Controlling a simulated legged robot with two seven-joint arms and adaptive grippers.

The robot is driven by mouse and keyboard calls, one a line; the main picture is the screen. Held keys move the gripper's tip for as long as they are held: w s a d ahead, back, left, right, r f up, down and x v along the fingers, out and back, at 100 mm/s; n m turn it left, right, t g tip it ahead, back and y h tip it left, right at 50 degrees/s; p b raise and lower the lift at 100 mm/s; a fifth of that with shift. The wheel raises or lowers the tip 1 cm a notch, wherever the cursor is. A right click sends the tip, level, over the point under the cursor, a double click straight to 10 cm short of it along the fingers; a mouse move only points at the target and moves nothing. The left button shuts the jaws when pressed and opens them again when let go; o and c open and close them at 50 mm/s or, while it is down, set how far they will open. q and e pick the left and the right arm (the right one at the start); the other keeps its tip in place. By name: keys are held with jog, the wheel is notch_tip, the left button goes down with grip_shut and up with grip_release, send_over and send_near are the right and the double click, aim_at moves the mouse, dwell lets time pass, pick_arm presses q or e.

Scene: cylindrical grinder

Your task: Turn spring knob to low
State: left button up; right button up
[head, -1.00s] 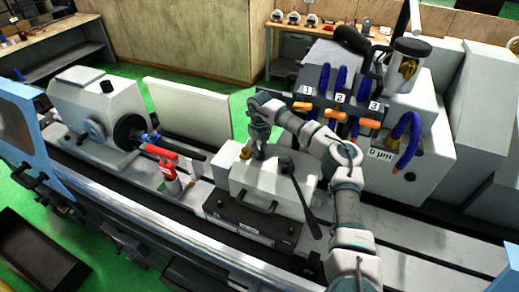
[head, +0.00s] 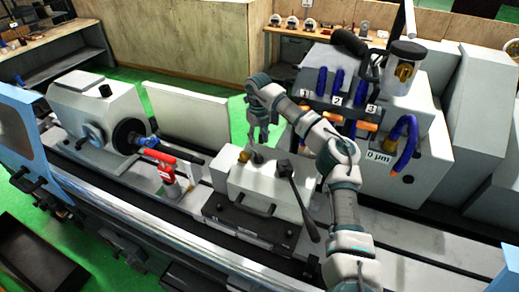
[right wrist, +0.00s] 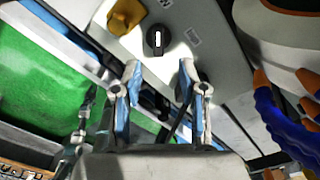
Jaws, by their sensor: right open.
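The black round knob with a white pointer line, apparently the spring knob (right wrist: 157,40), sits on the light grey housing in the right wrist view. Its pointer runs roughly up and down in that picture. Small labels beside it are too small to read surely. In the head view the knob (head: 257,158) shows on top of the tailstock-like housing (head: 268,187). My right gripper (head: 263,140) is above it, open and empty. In the right wrist view the gripper's fingers (right wrist: 158,72) are spread apart, with the knob beyond their tips and not touching. My left gripper is out of view.
A yellow knob (right wrist: 126,15) sits close beside the black one. A long black lever (head: 300,205) slants across the housing's right side. Blue hoses with orange nozzles (head: 366,126) stand behind my right arm.

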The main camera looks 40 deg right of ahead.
jog(key=r, duration=0.4)
jog(key=shift+a, duration=0.2)
jog(key=shift+d+f, duration=0.15)
jog(key=shift+d, duration=0.05)
jog(key=shift+a, duration=0.1)
